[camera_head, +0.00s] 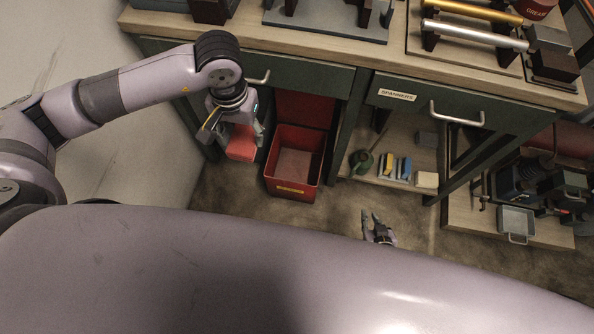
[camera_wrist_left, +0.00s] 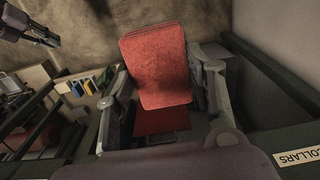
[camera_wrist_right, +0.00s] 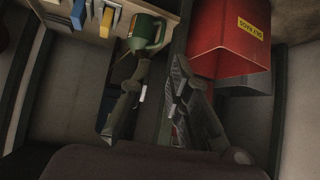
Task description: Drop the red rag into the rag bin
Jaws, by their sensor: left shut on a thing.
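The red rag (camera_head: 241,151) is a folded block held in my left gripper (camera_head: 239,136), which is shut on it. In the left wrist view the rag (camera_wrist_left: 155,62) sits between the two fingers. The rag bin (camera_head: 271,168) is an open red box with a yellow label, on the floor under the bench. The left gripper and rag are just left of the bin in the head view. The bin (camera_wrist_right: 229,48) also shows in the right wrist view, its label upside down. My right gripper (camera_head: 371,217) is open and empty, low in front of the shelf.
The workbench (camera_head: 300,46) with green drawers (camera_head: 390,91) overhangs the bin. Right of the bin, a low shelf holds a green can (camera_head: 362,161), blue and yellow blocks (camera_head: 403,167) and a pale block (camera_head: 427,179). The floor in front is clear.

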